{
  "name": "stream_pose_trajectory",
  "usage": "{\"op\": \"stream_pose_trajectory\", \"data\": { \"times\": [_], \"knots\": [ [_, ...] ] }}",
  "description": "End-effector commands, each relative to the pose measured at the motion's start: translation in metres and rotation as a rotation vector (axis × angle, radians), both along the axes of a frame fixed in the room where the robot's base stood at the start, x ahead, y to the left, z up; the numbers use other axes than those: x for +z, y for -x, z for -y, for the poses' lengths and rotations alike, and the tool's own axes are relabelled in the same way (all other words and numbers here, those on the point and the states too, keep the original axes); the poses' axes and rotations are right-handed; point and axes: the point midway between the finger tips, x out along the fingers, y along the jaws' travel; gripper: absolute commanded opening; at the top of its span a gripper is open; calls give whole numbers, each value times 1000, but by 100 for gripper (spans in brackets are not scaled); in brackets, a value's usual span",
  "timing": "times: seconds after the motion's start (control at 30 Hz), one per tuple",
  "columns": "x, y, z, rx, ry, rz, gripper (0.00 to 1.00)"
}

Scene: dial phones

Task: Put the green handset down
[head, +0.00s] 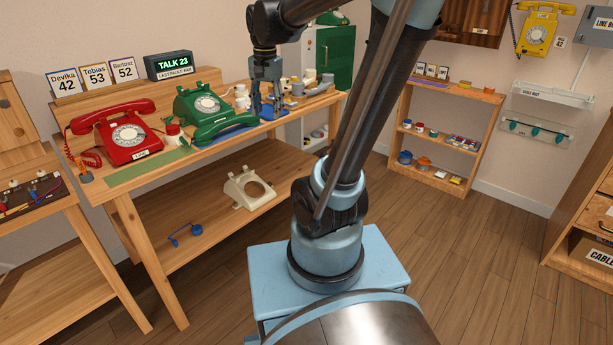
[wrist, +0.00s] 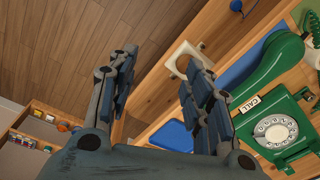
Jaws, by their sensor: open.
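The green phone (head: 203,104) stands on the bench and shows in the wrist view (wrist: 288,155) with its dial and CALL label. The green handset (head: 222,130) is off the cradle and lies in front of the phone at a blue mat (head: 243,117). The handset also shows in the wrist view (wrist: 273,62), apart from the fingers. My gripper (head: 267,109) is to the right of the handset, pointing down over the bench. In the wrist view my gripper (wrist: 160,75) has its fingers wide apart with nothing between them.
A red phone (head: 128,137) with its handset stands at the bench's left. Cups and small parts (head: 300,88) crowd the right end behind my gripper. The floor to the right is clear.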

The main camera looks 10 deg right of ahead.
Motion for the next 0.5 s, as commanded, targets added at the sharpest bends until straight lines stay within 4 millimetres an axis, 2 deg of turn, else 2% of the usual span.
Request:
{"op": "stream_pose_trajectory", "data": {
  "times": [0.03,0.2,0.5],
  "knots": [
    [-7,15,10,28,2,8,46],
    [-32,58,35,153,14,35,46],
    [-90,128,69,371,51,84,46]
  ]
}}
